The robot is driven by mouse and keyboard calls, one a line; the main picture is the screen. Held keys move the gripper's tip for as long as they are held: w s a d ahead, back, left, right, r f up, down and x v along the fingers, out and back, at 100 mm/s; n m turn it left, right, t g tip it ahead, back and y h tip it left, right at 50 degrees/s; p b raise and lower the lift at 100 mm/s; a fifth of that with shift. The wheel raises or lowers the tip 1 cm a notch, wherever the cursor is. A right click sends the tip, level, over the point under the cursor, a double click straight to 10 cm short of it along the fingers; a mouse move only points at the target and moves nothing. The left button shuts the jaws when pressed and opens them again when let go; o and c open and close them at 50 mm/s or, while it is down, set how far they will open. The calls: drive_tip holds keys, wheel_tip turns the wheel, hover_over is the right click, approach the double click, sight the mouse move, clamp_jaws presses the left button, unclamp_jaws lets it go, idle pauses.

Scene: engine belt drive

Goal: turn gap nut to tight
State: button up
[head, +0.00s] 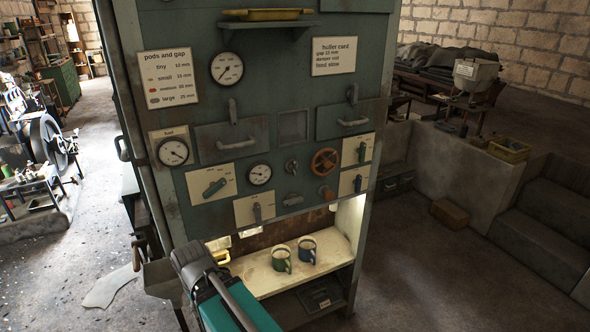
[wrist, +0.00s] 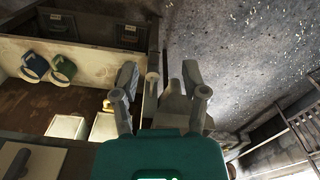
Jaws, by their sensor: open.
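No part is plainly marked as the gap nut. A card about pods and gap (head: 168,78) hangs at upper left. My gripper (wrist: 163,88) is open and empty in the wrist view, its fingers spread apart. It points down past the cabinet's side, away from the panel controls. Its fingertips are not clear in the head view.
A lit shelf (head: 270,280) below the panel holds a green mug (head: 281,259) and a blue mug (head: 307,250). A grey hopper-like part (head: 163,279) juts from the cabinet's lower left, close to my arm. Open floor (head: 430,270) lies right of the cabinet.

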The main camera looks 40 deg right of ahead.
drive_tip(key=shift+o, duration=0.6)
drive_tip(key=w+d+r+t+y+p, duration=0.1)
drive_tip(key=w+d+r+t+p, duration=0.2)
drive_tip(key=d, duration=0.4)
drive_tip(key=w+d+r+t+y+p, duration=0.1)
drive_tip(key=w+d+r+t+p, duration=0.1)
drive_tip(key=d+r, duration=0.4)
drive_tip(key=w+d+r+t+y+p, duration=0.1)
drive_tip(key=w+d+r+t+p, duration=0.15)
drive_tip(key=d, duration=0.65)
drive_tip(key=s+d+r+t+h+p, duration=0.2)
drive_tip(key=d+r, duration=0.4)
drive_tip(key=d, duration=0.5)
drive_tip(key=s+d+r+t+h+p, duration=0.2)
drive_tip(key=d+r, duration=0.5)
drive_tip(key=d, duration=0.4)
drive_tip(key=shift+s+d+m+t+p, duration=0.15)
drive_tip(key=shift+m+t+p, duration=0.25)
drive_tip(key=shift+t+p, duration=0.5)
drive_tip(key=shift+f, duration=0.1)
